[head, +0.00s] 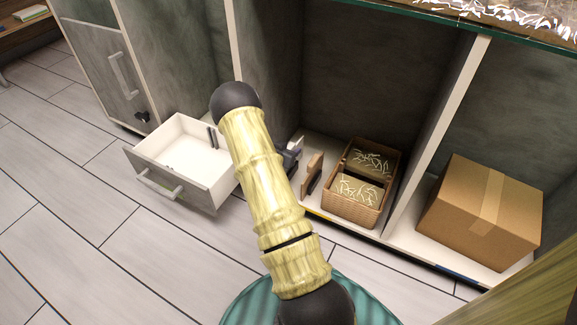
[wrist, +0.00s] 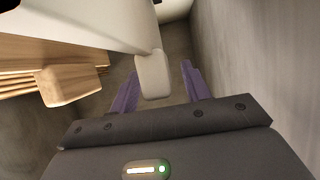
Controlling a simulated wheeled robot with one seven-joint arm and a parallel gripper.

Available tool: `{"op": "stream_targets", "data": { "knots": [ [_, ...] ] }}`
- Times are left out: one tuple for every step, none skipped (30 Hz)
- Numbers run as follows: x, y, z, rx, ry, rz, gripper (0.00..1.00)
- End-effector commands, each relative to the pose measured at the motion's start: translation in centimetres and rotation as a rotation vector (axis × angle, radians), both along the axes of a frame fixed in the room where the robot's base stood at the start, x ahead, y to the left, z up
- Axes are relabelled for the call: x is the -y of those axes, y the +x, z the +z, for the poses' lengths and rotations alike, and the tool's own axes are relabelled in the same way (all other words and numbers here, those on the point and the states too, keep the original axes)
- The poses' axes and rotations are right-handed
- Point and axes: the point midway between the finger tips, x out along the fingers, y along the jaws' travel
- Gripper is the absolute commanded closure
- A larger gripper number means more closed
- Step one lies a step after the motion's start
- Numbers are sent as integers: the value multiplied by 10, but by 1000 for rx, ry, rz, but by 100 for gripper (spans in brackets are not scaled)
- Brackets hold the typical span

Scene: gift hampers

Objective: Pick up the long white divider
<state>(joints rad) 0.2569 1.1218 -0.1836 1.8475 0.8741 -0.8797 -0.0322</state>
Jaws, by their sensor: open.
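The long white divider (wrist: 105,22) shows in the wrist view as a pale board running from the upper left, with a rounded tab at its near end. My gripper (wrist: 160,72) is open, with its purple fingers on either side of that tab. I cannot tell whether either finger touches it. In the head view my gripper (head: 291,156) is mostly hidden behind my arm, low in the middle cabinet bay.
Wooden boards, one with a tab (wrist: 70,86), stand just left of the white divider. A divided wicker basket (head: 352,207) with pale filler is right of my gripper. A cardboard box (head: 482,212) stands farther right. An open white drawer (head: 160,178) juts out at left.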

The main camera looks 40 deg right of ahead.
Motion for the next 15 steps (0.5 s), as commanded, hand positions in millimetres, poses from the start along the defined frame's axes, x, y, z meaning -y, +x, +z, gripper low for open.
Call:
{"op": "stream_targets", "data": {
  "knots": [
    [0, 0, 1, 0, 0, 1, 53],
    [0, 0, 1, 0, 0, 1, 53],
    [0, 0, 1, 0, 0, 1, 53],
    [0, 0, 1, 0, 0, 1, 53],
    [0, 0, 1, 0, 0, 1, 53],
    [0, 0, 1, 0, 0, 0, 53],
    [1, 0, 1, 0, 0, -1, 53],
    [1, 0, 1, 0, 0, -1, 53],
    [1, -1, 1, 0, 0, -1, 53],
    [1, -1, 1, 0, 0, -1, 53],
    [1, -1, 1, 0, 0, -1, 53],
    [1, -1, 1, 0, 0, -1, 53],
    [1, -1, 1, 0, 0, -1, 53],
    [1, -1, 1, 0, 0, -1, 53],
    [1, -1, 1, 0, 0, -1, 57]
  ]
}}
